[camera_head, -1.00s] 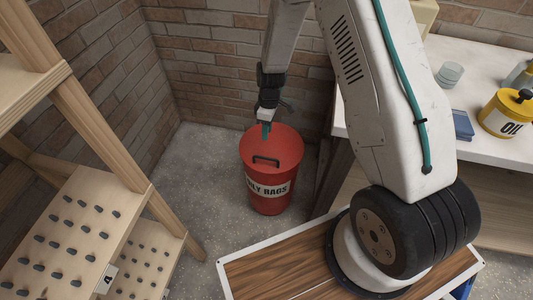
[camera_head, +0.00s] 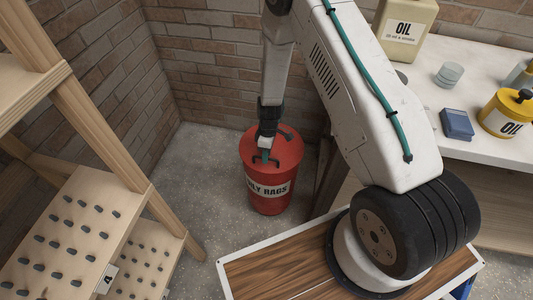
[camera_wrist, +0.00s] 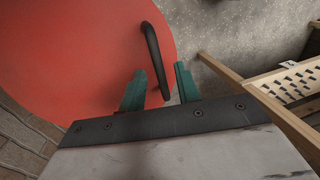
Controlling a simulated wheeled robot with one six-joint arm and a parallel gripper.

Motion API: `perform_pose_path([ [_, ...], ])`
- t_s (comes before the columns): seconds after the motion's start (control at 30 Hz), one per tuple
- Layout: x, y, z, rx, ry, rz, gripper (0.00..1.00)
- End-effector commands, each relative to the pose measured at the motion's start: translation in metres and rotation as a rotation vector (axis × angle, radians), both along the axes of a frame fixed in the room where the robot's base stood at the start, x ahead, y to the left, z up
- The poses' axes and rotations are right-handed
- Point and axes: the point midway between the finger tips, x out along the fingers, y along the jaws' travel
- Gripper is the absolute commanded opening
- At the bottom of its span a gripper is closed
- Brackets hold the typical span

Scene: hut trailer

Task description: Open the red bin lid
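The red bin (camera_head: 269,203) stands on the floor by the brick wall, its label partly readable as "RAGS". Its round red lid (camera_head: 289,152) is down on the bin. A black bar handle (camera_wrist: 153,52) crosses the lid near its edge; my gripper partly hides it in the head view. My gripper (camera_head: 265,155) is over the lid at the handle, pointing down. In the wrist view its two teal fingers (camera_wrist: 160,88) are apart, with one end of the handle between them. I cannot tell whether either finger touches the handle.
A wooden shelf with pegs (camera_head: 75,235) stands at the left. A white worktop (camera_head: 470,165) at the right holds a yellow oil can (camera_head: 507,115), a beige oil container (camera_head: 405,28) and a blue box (camera_head: 457,124). Bare floor (camera_head: 205,160) lies left of the bin.

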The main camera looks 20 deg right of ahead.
Motion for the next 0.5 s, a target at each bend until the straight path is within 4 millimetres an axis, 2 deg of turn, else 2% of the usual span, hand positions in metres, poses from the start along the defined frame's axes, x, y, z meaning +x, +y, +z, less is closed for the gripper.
perform_pose_path([
  [0.1, 0.0001, 0.0001, 0.0002, 0.0, 0.0, 0.0, 0.33],
  [0.2, 0.0, 0.0001, 0.0003, 0.0, 0.0, 0.0, 0.05],
  [0.23, 0.0001, 0.0, 0.0003, 0.0, 0.0, 0.0, 0.0],
  [0.5, 0.0009, -0.0009, 0.0027, 0.005, 0.007, -0.001, 0.0],
])
